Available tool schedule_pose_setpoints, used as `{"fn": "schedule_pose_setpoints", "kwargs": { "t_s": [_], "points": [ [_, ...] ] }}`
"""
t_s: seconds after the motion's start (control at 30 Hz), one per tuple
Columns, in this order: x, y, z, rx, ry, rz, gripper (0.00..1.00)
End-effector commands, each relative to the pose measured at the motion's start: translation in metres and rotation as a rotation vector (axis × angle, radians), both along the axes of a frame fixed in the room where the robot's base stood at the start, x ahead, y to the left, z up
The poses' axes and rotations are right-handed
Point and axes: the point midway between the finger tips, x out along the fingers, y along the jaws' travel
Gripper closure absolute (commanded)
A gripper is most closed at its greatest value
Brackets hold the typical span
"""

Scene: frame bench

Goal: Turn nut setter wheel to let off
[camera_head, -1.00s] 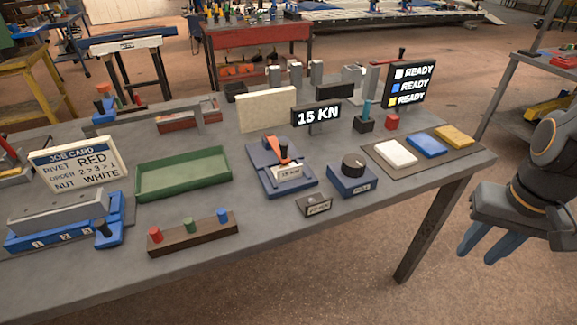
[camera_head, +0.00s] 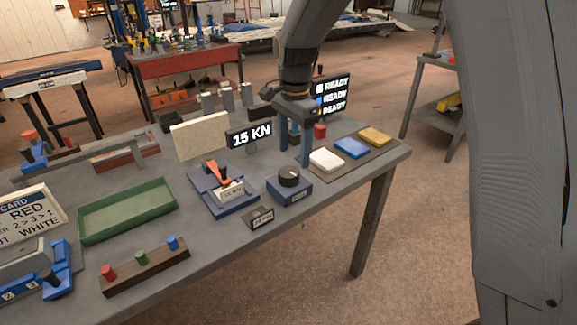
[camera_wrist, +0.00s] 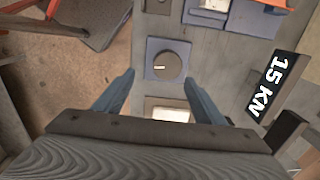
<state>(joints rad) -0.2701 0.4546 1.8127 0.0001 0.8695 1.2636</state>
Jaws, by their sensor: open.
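The nut setter wheel is a dark round knob (camera_head: 289,176) on a blue box (camera_head: 290,192) near the table's front edge. In the wrist view the knob (camera_wrist: 167,66) has a pale pointer mark and sits ahead of and between my fingers, apart from them. My gripper (camera_head: 294,155) points down above the table, just behind the blue box, with its blue fingers open and empty. It also shows in the wrist view (camera_wrist: 163,95). A black display (camera_head: 249,135) reads 15 KN.
A blue press-like fixture with an orange lever (camera_head: 218,174) stands left of the knob box. White (camera_head: 326,161), blue (camera_head: 352,148) and yellow (camera_head: 375,136) pads lie to the right. A READY sign (camera_head: 334,96) stands behind. A green tray (camera_head: 128,209) lies left.

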Motion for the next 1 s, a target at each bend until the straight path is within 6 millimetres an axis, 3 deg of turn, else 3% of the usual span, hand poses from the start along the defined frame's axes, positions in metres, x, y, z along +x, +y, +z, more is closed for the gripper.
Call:
{"fn": "schedule_pose_setpoints", "kwargs": {
  "t_s": [0.17, 0.7, 1.0],
  "points": [
    [0.009, 0.013, -0.001, -0.002, 0.007, -0.07, 0.36],
    [0.009, 0.013, -0.07, -0.002, 0.007, -0.072, 0.36],
    [0.009, 0.013, -0.075, -0.001, 0.004, -0.071, 0.36]
  ]
}}
